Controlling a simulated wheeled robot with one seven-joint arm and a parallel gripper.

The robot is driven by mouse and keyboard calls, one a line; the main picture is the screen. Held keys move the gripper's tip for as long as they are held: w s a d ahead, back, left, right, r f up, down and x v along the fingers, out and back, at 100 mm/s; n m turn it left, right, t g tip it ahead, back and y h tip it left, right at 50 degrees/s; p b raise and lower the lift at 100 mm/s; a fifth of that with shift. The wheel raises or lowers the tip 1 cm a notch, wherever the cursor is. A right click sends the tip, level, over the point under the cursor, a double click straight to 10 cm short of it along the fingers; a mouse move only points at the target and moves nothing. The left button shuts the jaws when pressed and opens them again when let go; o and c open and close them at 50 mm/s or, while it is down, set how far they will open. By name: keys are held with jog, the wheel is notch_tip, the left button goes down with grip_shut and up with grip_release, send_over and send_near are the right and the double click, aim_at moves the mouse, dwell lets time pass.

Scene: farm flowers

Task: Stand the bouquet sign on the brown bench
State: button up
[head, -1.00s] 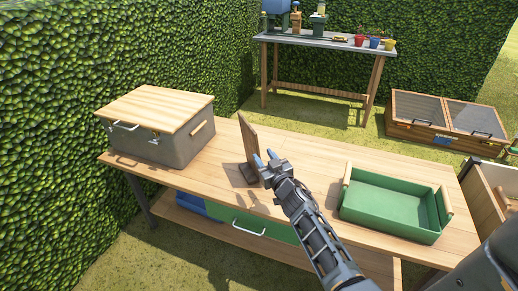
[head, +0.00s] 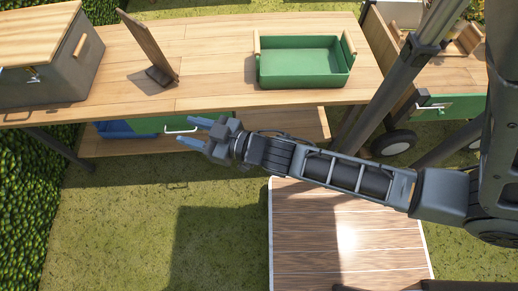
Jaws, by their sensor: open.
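The bouquet sign (head: 146,47), as I take it, is a thin brown wooden board on a small dark foot. It stands on the light-brown wooden bench (head: 210,55), between a grey box and a green tray. It is seen nearly edge-on and its face is hidden, so no picture or writing can be read. It appears upright, with its foot on the bench top. My gripper (head: 192,133) is open and empty, in front of the bench's near edge. Its blue-tipped fingers point left and are clear of the sign.
A grey box with a wooden lid (head: 50,50) stands left on the bench. A green tray (head: 303,62) sits right. A green drawer front (head: 165,124) is below the top. A slatted wooden surface (head: 345,235) lies low in front. A hedge (head: 25,200) borders the left.

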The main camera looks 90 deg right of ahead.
jog(key=s+a+r+n+y, duration=0.3)
jog(key=s+a+r+y, duration=0.2)
jog(key=s+a+r, duration=0.7)
jog(key=s+r, duration=0.1)
jog(key=s, duration=0.2)
jog(key=shift+r+g+y, duration=0.15)
jog(key=shift+g+y, duration=0.15)
jog(key=shift+g, duration=0.1)
